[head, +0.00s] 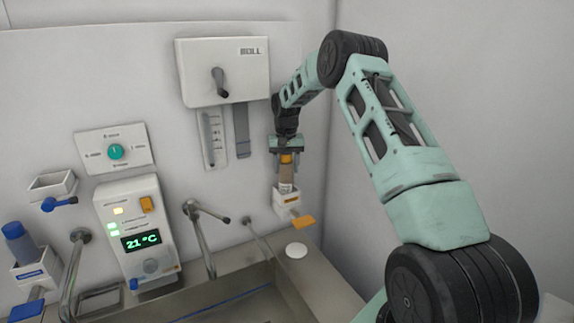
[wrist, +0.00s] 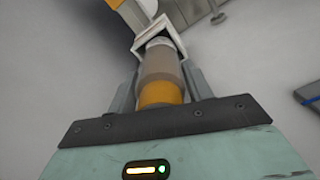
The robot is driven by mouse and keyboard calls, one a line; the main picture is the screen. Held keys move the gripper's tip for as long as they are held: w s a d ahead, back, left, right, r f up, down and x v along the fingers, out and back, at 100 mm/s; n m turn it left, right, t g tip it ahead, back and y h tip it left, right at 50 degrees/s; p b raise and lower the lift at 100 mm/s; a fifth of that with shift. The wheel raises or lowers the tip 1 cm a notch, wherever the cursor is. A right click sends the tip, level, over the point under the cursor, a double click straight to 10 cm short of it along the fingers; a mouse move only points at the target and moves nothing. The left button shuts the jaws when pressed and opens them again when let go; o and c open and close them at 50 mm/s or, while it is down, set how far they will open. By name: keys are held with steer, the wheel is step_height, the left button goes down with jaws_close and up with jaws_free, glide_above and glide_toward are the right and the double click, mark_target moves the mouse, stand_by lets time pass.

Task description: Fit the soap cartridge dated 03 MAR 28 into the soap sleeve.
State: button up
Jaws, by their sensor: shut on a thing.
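My gripper (head: 287,147) is at the wall above the sink's right end, shut on a soap cartridge (head: 286,172) with an orange cap and a clear brownish body. In the wrist view the cartridge (wrist: 161,68) lies between the two fingers, orange end toward my gripper. Its far end is at the mouth of the white soap sleeve (wrist: 158,35). The sleeve (head: 287,203), with an orange lever, is on the wall directly below the cartridge. I cannot tell how deep the cartridge sits in it. No date is legible on the cartridge.
A blue-capped bottle (head: 18,242) stands in another holder at the far left. A white BOLL dispenser box (head: 222,71) hangs left of my gripper. A control panel (head: 139,230) reading 21 °C and metal taps (head: 205,235) stand over the steel sink (head: 325,290). The right wall is bare.

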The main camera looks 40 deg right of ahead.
mark_target(286, 173)
steer(key=shift+f+b, duration=0.85)
steer(key=shift+f, duration=0.7)
steer(key=o, duration=1.3)
step_height(286, 173, up, 17)
steer(key=b, duration=0.5)
steer(key=shift+r, duration=0.15)
steer(key=shift+s+r, duration=0.1)
